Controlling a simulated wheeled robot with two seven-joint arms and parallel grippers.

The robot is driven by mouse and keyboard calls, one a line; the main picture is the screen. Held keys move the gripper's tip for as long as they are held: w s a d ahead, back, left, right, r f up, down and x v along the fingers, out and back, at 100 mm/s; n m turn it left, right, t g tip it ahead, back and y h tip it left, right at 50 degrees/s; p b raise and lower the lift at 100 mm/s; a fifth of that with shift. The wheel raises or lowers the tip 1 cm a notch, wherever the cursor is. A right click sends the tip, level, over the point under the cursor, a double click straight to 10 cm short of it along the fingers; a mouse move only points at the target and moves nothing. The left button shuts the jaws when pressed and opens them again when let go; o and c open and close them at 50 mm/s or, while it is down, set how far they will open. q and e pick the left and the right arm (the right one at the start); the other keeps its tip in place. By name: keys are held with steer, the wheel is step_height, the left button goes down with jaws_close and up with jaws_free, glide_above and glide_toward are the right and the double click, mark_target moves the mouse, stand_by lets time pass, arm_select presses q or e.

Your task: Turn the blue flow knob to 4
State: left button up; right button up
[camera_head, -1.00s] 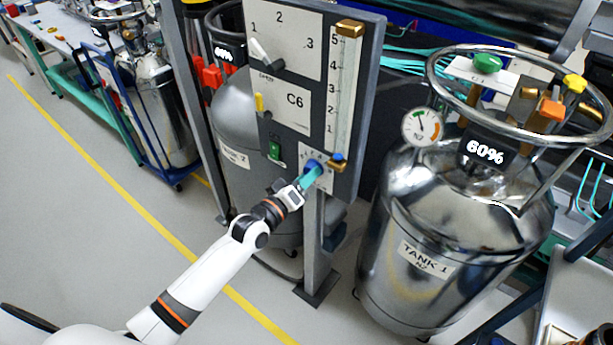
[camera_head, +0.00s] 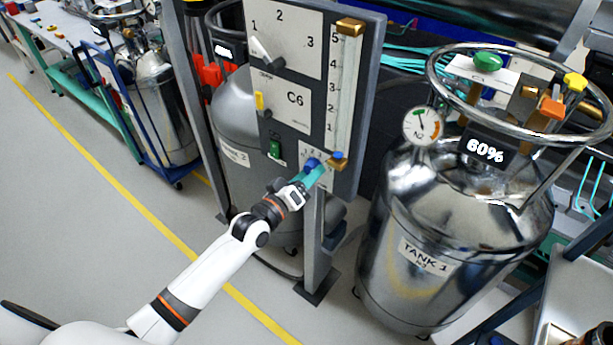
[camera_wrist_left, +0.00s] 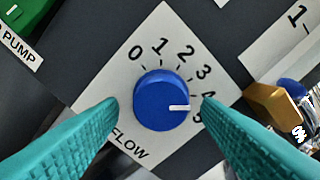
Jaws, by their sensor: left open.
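The blue flow knob (camera_head: 312,163) is on the lower part of the grey panel; it also shows in the left wrist view (camera_wrist_left: 160,98). Its white mark points right, towards the 4 on the 0-to-5 scale; in this slanted view I cannot tell if it is exactly on it. My left gripper (camera_head: 315,173) is at the knob. In the left wrist view its teal fingers (camera_wrist_left: 160,104) are open, one on each side of the knob, with a visible gap on both sides. My right gripper is not in view.
The panel's upper dial (camera_head: 267,50) and green pump switch (camera_head: 275,149) are above the knob. A flow tube (camera_head: 343,90) with brass ends runs along the panel's right side. The steel tank (camera_head: 450,225) labelled TANK 1 stands to the right.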

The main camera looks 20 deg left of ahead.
arm_select(q)
steer(key=b+v, duration=0.1)
steer(key=v, duration=1.1)
steer(key=shift+b, duration=0.35)
steer(key=shift+r, duration=0.1)
steer(key=s+a+f+m+g+y, duration=0.1)
steer(key=s+a+f+g+y, duration=0.15)
steer(key=f, duration=0.85)
steer(key=s+a+f+m+g+y, duration=0.1)
steer(key=s+f+g, duration=0.25)
steer(key=f, duration=0.85)
steer(key=s+a+f+m+g+y, duration=0.15)
steer(key=s+f, duration=0.25)
steer(key=f, duration=0.7)
steer(key=s+d+f+m+g, duration=0.1)
steer(key=s+f+g, duration=0.1)
steer(key=s+f, duration=0.4)
steer(key=s+f+m+g, duration=0.1)
steer(key=s+f+g, duration=0.2)
steer(key=s, duration=1)
steer(key=s+d+f+m+g+y, duration=0.1)
steer(key=s+f+m+g, duration=0.1)
steer(key=s+f, duration=0.6)
steer(key=shift+s+d+f+g, duration=0.35)
steer(key=shift+s+g, duration=0.4)
steer(key=shift+s, duration=0.4)
